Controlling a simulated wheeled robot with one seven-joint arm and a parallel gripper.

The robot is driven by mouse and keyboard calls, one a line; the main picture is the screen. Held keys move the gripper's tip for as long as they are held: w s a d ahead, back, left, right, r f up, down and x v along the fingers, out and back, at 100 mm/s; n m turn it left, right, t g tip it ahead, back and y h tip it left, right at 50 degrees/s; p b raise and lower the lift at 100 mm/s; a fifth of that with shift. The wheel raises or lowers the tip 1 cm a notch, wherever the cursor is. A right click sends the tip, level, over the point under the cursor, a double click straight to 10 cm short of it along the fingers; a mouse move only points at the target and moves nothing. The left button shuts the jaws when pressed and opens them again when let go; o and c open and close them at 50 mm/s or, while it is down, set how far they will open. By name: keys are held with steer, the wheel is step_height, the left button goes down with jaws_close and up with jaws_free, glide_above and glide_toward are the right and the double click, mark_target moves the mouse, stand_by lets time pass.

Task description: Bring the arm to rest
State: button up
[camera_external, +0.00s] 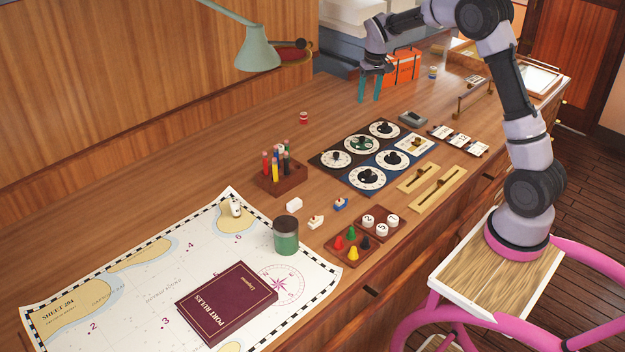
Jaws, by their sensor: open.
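My gripper (370,88) has two teal fingers that point down. It hangs near the back of the wooden desk, in front of an orange case (403,67). The fingers stand apart with nothing seen between them. My arm (513,95) rises from its base at the right, bends at the top and reaches left over the desk. The exact height of the fingertips above the desk is hard to tell.
A dial panel (347,158), brass sliders (437,189) and small pegs on a tray (352,244) fill the middle. A pen block (280,182), green jar (286,237), chart (130,275) and maroon book (226,303) are nearer. A lamp (258,50) overhangs the left. Bare desk lies left of the panel.

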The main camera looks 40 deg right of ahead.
steer(key=s+a+r+t, duration=0.1)
steer(key=s+a+r, duration=0.2)
steer(key=s+r, duration=0.25)
steer(key=s+a+r+t+y, duration=0.1)
steer(key=s+a+r, duration=0.2)
steer(key=s+r, duration=0.3)
steer(key=s+a+r+t, duration=0.1)
steer(key=s+a+r, duration=0.1)
steer(key=s+r, duration=0.35)
steer(key=s+a+f+t, duration=0.1)
steer(key=s+a, duration=0.1)
steer(key=s, duration=0.7)
steer(key=s+a+f+t, duration=0.1)
steer(key=s+a+t, duration=0.1)
steer(key=s, duration=0.8)
steer(key=shift+s+a+n+y, duration=0.2)
steer(key=shift+a+n+y, duration=0.1)
steer(key=shift+a+y, duration=0.1)
